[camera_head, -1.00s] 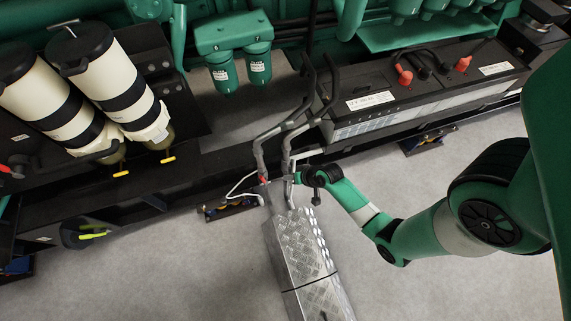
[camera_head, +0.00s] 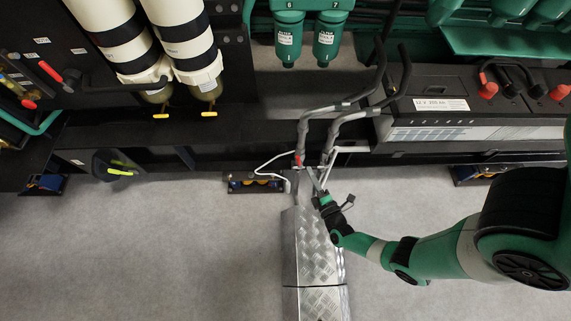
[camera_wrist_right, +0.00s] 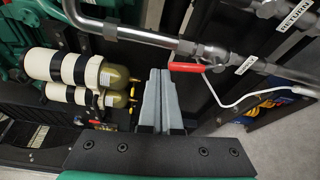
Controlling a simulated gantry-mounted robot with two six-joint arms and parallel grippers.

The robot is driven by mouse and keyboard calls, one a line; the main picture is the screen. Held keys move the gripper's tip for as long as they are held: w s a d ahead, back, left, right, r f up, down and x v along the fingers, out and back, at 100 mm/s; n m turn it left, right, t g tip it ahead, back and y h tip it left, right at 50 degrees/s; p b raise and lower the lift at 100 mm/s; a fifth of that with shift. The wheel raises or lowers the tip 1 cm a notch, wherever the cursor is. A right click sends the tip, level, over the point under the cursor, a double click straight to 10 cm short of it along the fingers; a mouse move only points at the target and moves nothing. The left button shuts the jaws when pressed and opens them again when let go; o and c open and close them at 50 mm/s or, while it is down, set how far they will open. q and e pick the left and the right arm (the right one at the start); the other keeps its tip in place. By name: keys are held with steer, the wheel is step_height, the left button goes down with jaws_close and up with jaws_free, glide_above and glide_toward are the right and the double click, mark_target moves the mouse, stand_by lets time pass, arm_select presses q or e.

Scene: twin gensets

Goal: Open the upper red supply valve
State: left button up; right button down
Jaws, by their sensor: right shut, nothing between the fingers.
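A red lever handle (camera_wrist_right: 187,67) sits on a metal pipe fitting in the right wrist view, lying roughly along the pipe. In the head view it shows as a small red spot (camera_head: 299,160) where the hoses end. A small white label (camera_wrist_right: 246,65) is on the pipe to its right, its text hard to read. My right gripper (camera_head: 313,178) is just below and right of the red spot. In the right wrist view its fingers (camera_wrist_right: 158,76) are shut and empty, pointing beside the left end of the handle, apparently apart from it. My left gripper is not in view.
A second pipe carries a "RETURN" label (camera_wrist_right: 294,15). White-and-black cylinders (camera_head: 183,40) stand at left, with other red handles (camera_head: 50,71) further left. A treadplate cover (camera_head: 316,245) lies below the gripper. Grey floor is open at left.

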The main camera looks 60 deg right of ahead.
mark_target(299, 162)
steer(key=w+a+f+n+t+y+b, duration=0.1)
steer(key=a+f+n+y+b, duration=0.1)
steer(key=a+f, duration=0.35)
arm_select(q)
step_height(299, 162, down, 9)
steer(key=b, duration=0.5)
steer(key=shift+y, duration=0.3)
arm_select(e)
steer(key=w+d, duration=0.5)
steer(key=d, duration=0.3)
steer(key=shift+w+d, duration=0.2)
steer(key=shift+w, duration=0.2)
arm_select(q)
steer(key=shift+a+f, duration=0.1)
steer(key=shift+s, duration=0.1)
arm_select(e)
steer(key=shift+s, duration=0.1)
